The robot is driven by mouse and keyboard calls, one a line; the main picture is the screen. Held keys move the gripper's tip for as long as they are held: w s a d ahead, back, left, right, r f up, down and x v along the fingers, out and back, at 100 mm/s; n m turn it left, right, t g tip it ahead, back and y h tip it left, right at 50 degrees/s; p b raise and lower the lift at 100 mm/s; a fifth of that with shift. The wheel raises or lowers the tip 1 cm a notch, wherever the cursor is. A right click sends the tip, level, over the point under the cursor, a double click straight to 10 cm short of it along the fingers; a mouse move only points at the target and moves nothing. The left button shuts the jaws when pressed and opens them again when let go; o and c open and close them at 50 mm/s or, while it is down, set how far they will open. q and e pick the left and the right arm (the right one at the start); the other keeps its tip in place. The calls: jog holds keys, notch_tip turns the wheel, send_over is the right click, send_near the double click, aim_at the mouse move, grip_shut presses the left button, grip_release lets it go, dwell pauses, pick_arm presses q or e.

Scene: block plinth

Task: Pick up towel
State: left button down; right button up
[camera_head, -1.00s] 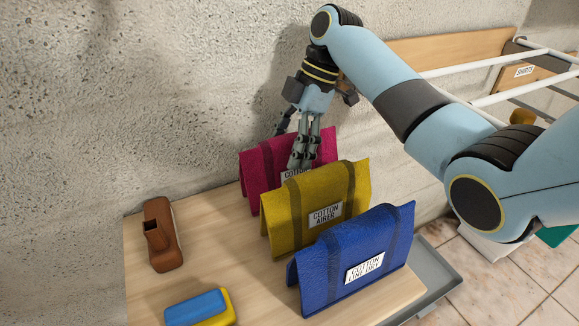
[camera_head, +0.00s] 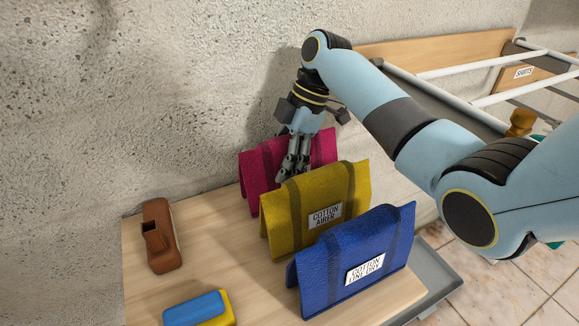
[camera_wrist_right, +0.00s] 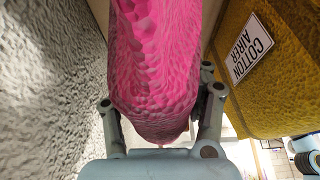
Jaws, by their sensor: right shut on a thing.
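Three folded towels stand like tents in a row on a wooden top. The magenta towel (camera_head: 258,168) is at the back by the wall, the yellow towel (camera_head: 283,222) in the middle, the blue towel (camera_head: 325,272) in front. My right gripper (camera_head: 288,172) reaches down over the magenta towel and covers part of it and its label. In the right wrist view the magenta towel (camera_wrist_right: 155,70) lies between the fingers of my right gripper (camera_wrist_right: 160,125), which is shut on it. The yellow towel (camera_wrist_right: 275,70) is close on the right there. My left gripper is not in view.
The wooden top (camera_head: 210,240) also holds a brown block-like object (camera_head: 160,240) and a blue-and-yellow sponge-like block (camera_head: 198,308) at left. A concrete wall (camera_head: 150,100) stands close behind. White rails (camera_head: 480,60) are at right, and a grey tray (camera_head: 436,272) is beside the top.

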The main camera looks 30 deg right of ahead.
aim_at(273, 141)
jog(key=shift+c, duration=0.5)
notch_tip(273, 141, up, 10)
jog(key=shift+r+p, duration=0.1)
jog(key=shift+p, duration=0.45)
